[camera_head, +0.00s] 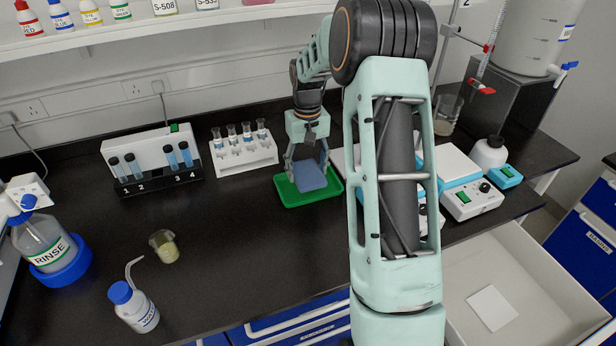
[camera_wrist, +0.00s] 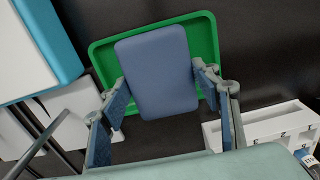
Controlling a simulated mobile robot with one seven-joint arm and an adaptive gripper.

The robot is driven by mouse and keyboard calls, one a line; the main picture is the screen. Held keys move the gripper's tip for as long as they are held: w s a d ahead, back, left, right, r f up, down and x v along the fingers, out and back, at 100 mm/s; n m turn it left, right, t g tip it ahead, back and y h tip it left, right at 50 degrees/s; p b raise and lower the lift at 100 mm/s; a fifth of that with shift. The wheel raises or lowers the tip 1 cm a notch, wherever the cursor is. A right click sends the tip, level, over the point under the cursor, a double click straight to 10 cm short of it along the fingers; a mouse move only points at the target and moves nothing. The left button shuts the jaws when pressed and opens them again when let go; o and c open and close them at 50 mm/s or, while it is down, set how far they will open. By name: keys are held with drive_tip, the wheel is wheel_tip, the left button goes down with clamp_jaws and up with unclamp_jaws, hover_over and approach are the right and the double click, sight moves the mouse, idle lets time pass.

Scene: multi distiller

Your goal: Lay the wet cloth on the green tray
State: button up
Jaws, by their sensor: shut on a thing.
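The wet cloth (camera_head: 310,176) is a folded blue-grey pad, and it also shows in the wrist view (camera_wrist: 157,72). My gripper (camera_head: 306,166) is shut on its near part, with one finger on each side, seen in the wrist view (camera_wrist: 160,95). The green tray (camera_head: 289,200) lies on the black bench, and its raised rim shows in the wrist view (camera_wrist: 205,35). The cloth is over the tray, tilted in the head view. I cannot tell whether its lower edge touches the tray.
A white rack of vials (camera_head: 245,155) stands left of the tray. White-and-blue devices (camera_head: 470,198) stand to the right, partly behind my arm. A beaker (camera_head: 165,246) and a wash bottle (camera_head: 133,307) stand at front left. An open drawer (camera_head: 540,275) is at lower right.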

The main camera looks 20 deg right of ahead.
sight(308, 170)
drive_tip(key=shift+w+d+f, duration=0.1)
drive_tip(key=shift+w+f, duration=0.05)
drive_tip(key=shift+f, duration=0.8)
drive_tip(key=shift+w+d+f, duration=0.1)
drive_tip(key=shift+f, duration=0.8)
drive_tip(key=shift+f, duration=0.1)
drive_tip(key=o, duration=1.2)
drive_tip(key=shift+c, duration=0.2)
wheel_tip(308, 170, up, 12)
drive_tip(key=shift+r, duration=0.15)
